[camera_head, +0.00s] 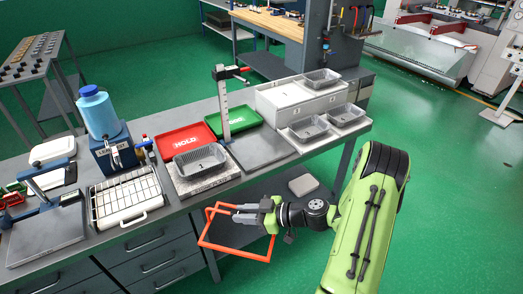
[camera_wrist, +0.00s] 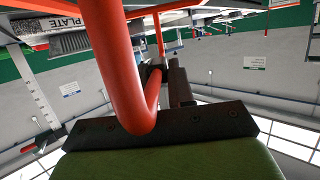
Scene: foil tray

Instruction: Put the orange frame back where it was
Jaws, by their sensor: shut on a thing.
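The orange frame (camera_head: 240,255) is a thin open rectangle of tube. In the head view it hangs in the air off the front edge of the bench, tilted, below the granite plate. My gripper (camera_head: 240,212) is shut on one bar of it, near its upper side. In the wrist view the orange tube (camera_wrist: 128,75) runs large and close past the dark fingers (camera_wrist: 168,82). The exact contact between fingers and tube is partly hidden there.
A foil tray (camera_head: 200,162) sits on the granite plate (camera_head: 205,182) behind the frame. A white wire rack (camera_head: 125,200) lies to the left. Red HOLD (camera_head: 172,139) and green (camera_head: 230,112) trays stand behind. A height gauge (camera_head: 223,105) stands upright on the bench (camera_head: 290,160).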

